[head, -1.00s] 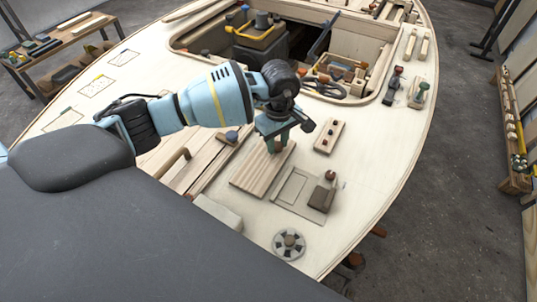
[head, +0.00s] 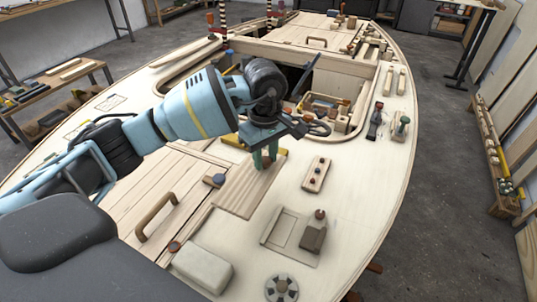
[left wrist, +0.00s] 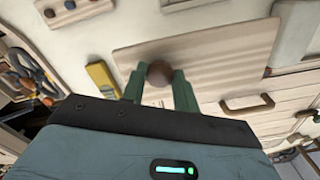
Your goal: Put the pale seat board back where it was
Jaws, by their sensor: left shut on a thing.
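The pale seat board (head: 246,190), a flat light-wood panel with grooves, is at the middle of the deck in the head view. It also fills the upper middle of the left wrist view (left wrist: 225,50). My left gripper (head: 265,163) points down over the board's far part. In the left wrist view its green fingers (left wrist: 160,80) are shut on a round brown knob (left wrist: 160,72) on the board. I cannot tell whether the board rests on the deck or is slightly raised. My right gripper is not in view.
A small strip with dark knobs (head: 316,175) lies right of the board. A recessed frame with a dark block (head: 312,238), a pale box (head: 202,266) and a round vent (head: 281,288) are nearer. A hatch handle (head: 156,216) stands left. An open cockpit with a tool crate (head: 335,110) lies beyond.

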